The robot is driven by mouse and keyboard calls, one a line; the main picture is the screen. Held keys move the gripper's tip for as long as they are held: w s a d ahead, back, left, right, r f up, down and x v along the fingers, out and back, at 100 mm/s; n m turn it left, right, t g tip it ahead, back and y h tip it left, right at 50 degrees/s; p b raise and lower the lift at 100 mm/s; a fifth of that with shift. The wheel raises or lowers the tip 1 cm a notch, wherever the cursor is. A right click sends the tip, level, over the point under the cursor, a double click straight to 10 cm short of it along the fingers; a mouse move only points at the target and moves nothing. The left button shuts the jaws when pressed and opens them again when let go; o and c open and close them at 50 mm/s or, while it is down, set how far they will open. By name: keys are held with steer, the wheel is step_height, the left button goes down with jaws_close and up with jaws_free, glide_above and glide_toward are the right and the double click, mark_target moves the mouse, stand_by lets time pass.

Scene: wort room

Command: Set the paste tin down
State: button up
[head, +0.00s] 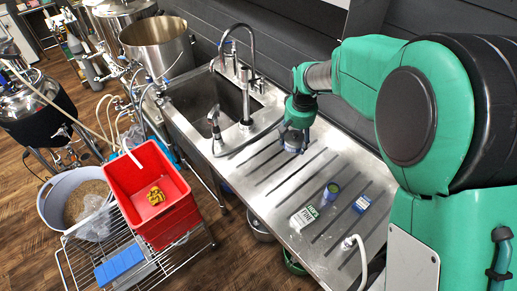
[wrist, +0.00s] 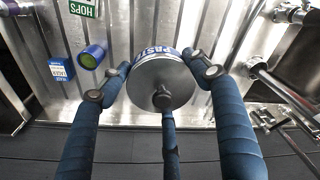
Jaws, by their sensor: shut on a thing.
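The paste tin (wrist: 150,76) is a round tin with a grey metal end and a white-and-blue label reading "PASTE". My gripper (wrist: 163,92) is shut on it, with blue-padded fingers around its sides in the wrist view. In the head view my gripper (head: 296,126) is over the ribbed steel drainboard (head: 262,178), just right of the sink. The tin (head: 293,145) shows partly below the fingers there. I cannot tell whether its base touches the steel.
A white-and-green hops packet (head: 304,217), a blue-and-green cylinder (head: 331,192) and a small blue box (head: 362,203) stand nearer on the drainboard. The sink (head: 212,103) with its tap lies left. A red bin (head: 152,196) stands on a wire rack. Bare steel surrounds my gripper.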

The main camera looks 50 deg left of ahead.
steer(key=s+a, duration=0.4)
steer(key=a, duration=0.1)
steer(key=s+a+f, duration=0.1)
steer(key=s+a, duration=0.2)
steer(key=shift+a, duration=0.15)
steer(key=shift+c, duration=0.2)
step_height(320, 180, down, 17)
steer(key=shift+r, duration=0.2)
steer(key=shift+w+a, duration=0.15)
glide_above(259, 148)
steer(key=shift+f, duration=0.75)
steer(key=shift+f, duration=0.1)
steer(key=shift+f, duration=1.65)
steer(key=o, duration=1.6)
steer(key=shift+f, duration=0.1)
